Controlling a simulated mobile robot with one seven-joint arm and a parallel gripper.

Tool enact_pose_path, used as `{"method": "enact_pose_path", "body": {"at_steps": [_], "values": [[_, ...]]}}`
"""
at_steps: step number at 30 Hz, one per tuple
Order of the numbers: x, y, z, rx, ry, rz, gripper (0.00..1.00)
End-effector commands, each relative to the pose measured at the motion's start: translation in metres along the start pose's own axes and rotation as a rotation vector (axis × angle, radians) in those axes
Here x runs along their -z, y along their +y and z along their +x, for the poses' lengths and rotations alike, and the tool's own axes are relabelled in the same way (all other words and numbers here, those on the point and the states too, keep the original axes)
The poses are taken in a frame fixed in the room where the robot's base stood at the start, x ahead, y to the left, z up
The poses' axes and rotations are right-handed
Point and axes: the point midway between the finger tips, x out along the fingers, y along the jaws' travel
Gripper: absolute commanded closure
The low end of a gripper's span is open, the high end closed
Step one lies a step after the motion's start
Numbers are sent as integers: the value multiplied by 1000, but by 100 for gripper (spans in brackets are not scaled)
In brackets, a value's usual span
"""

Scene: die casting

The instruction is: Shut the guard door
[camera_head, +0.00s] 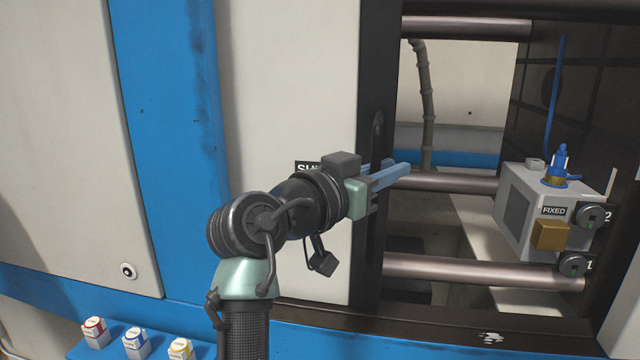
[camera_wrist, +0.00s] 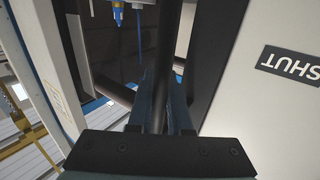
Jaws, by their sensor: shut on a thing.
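The guard door (camera_head: 290,90) is a pale panel with a black right edge strip. It stands open, with a wide opening to its right. A dark upright handle (camera_head: 377,135) is on the black strip; it also shows in the wrist view (camera_wrist: 168,55). My gripper (camera_head: 392,172) reaches it from the left, its blue fingers on either side of the bar. In the wrist view my gripper (camera_wrist: 160,115) is shut on the handle. The SHUT label (camera_wrist: 290,68) is on the door panel; my wrist partly hides it in the head view.
Inside the opening are dark horizontal tie bars (camera_head: 480,272) and a grey block with a FIXED label (camera_head: 553,211). A blue post (camera_head: 165,110) and another pale panel (camera_head: 60,130) are at left. Small boxes (camera_head: 136,343) stand on a blue ledge at the lower left.

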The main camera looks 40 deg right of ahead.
Motion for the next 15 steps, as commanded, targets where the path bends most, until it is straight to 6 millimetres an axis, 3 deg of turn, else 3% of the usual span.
{"method": "enact_pose_path", "body": {"at_steps": [1,15], "values": [[-5,23,14,-22,-8,2,100],[-1,165,106,-23,-9,-2,100]]}}
